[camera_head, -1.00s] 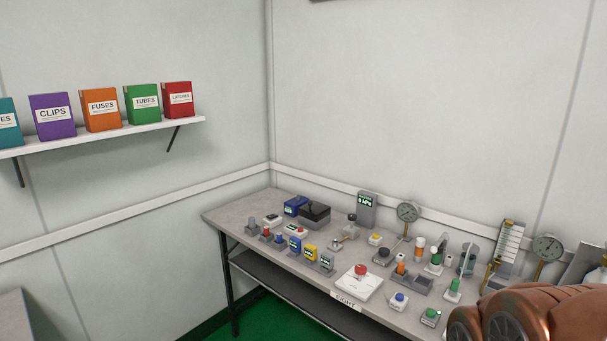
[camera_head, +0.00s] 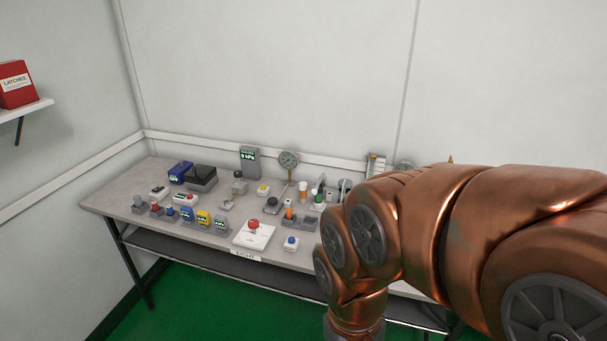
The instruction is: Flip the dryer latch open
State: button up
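No dryer latch can be told apart in the head view; the devices on the table are small, and my copper arm hides the table's right part. The grey table (camera_head: 112,194) holds several small testers. A sign reading "RIGHT" (camera_head: 247,256) is on its front edge. My gripper is not in view; only my arm links show, at the right and lower middle, in front of the table.
A white block with a red button (camera_head: 254,227), a blue-button box (camera_head: 291,243), a dark box (camera_head: 201,178), a display (camera_head: 250,161) and a gauge (camera_head: 289,159) stand on the table. A red "LATCHES" binder (camera_head: 16,85) is on a wall shelf. Green floor (camera_head: 190,310) is open in front.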

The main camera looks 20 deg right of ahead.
aim_at(314, 191)
jog(key=z, duration=1.4)
jog(key=i, duration=0.8)
jog(key=u, duration=2)
